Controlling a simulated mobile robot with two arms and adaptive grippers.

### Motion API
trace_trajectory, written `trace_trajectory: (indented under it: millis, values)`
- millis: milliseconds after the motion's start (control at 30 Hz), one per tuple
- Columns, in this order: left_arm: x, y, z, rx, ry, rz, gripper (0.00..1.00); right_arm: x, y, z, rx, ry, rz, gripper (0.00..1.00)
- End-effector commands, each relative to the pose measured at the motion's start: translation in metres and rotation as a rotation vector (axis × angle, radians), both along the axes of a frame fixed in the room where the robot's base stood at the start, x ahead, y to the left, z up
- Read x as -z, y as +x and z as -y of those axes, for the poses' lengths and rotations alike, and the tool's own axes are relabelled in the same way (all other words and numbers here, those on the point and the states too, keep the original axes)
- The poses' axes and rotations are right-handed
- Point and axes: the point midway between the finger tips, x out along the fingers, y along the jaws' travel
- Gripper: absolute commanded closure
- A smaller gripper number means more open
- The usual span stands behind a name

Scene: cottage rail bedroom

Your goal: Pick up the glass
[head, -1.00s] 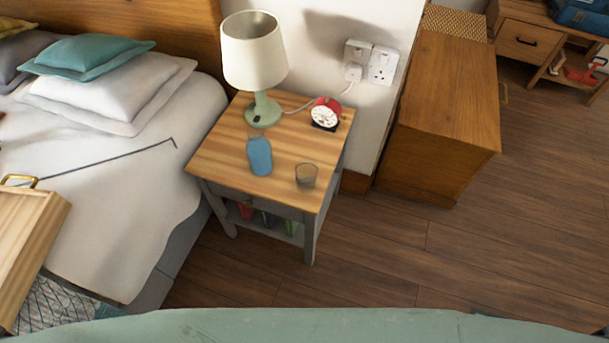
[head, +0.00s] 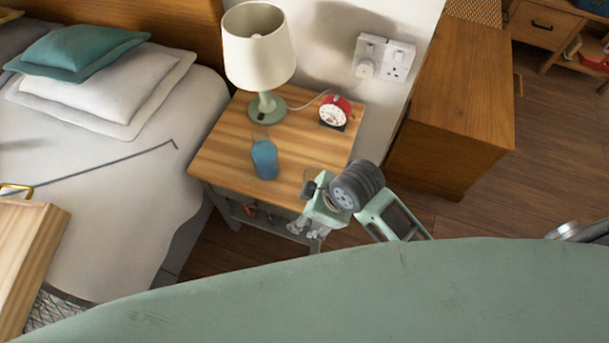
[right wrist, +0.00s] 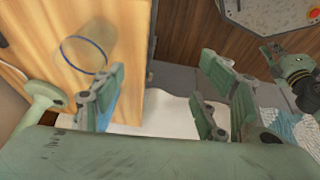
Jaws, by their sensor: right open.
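The glass (right wrist: 97,42) is a clear tumbler with a blue ring showing at one end. It stands on the wooden top of the bedside table (head: 225,150), near its front right corner. In the head view my right gripper and wrist hide most of it. My right gripper (head: 308,232) is at the table's front right corner. In the right wrist view its fingers (right wrist: 160,95) are spread with nothing between them. The glass lies left of the left finger there, outside the gap; contact cannot be told.
A blue vessel (head: 265,160) stands left of the glass. A lamp (head: 259,55) and a red alarm clock (head: 334,113) stand at the back of the table. The bed (head: 130,190) is to the left, a wooden cabinet (head: 460,90) to the right.

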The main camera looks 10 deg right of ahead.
Motion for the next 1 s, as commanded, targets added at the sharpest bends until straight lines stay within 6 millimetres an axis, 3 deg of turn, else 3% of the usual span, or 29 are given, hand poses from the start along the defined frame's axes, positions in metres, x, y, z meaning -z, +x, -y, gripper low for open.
trace_trajectory:
  millis: [33,100,433,567,700,833,1000]
  values:
    - [-0.001,-0.001,0.0,0.0,0.0,-0.002,1.0,-0.017,0.004,-0.008,-0.1,-0.012,0.029,0.34]
    - [-0.001,-0.002,0.0,0.0,0.001,-0.004,1.0,-0.025,0.006,-0.017,-0.219,-0.03,0.042,0.34]
    - [-0.001,-0.002,0.0,0.001,0.001,-0.003,1.0,-0.029,0.032,-0.031,-0.762,-0.165,0.085,0.34]
    - [-0.001,-0.002,0.0,0.001,0.001,-0.003,1.0,-0.026,0.053,-0.016,-1.026,-0.259,0.076,0.34]
    - [-0.001,-0.002,0.0,0.001,0.0,-0.003,1.0,-0.026,0.077,0.011,-1.271,-0.347,0.038,0.34]
    - [-0.001,-0.001,0.0,0.001,0.0,-0.003,1.0,-0.029,0.091,0.03,-1.395,-0.388,0.009,0.34]
    - [-0.001,-0.001,0.0,0.001,0.0,-0.002,1.0,-0.023,0.095,0.038,-1.443,-0.399,-0.008,0.34]
